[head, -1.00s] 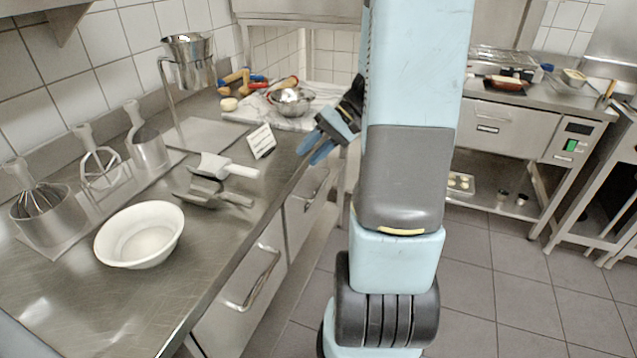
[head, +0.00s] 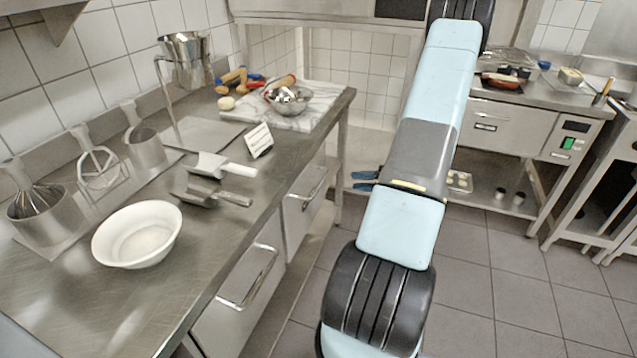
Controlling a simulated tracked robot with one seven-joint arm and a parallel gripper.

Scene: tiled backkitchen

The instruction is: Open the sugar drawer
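Two closed steel drawers sit under the left counter. The near drawer (head: 240,318) has a bar handle (head: 250,277), and the far drawer (head: 300,212) has a similar handle (head: 314,187). A third drawer (head: 495,128) with a handle and a small label is shut under the back right counter. I cannot read which one is the sugar drawer. The rest of my gripper is hidden behind my arm.
A lower shelf (head: 372,146) lies behind my gripper. The tiled floor right of the drawers is open.

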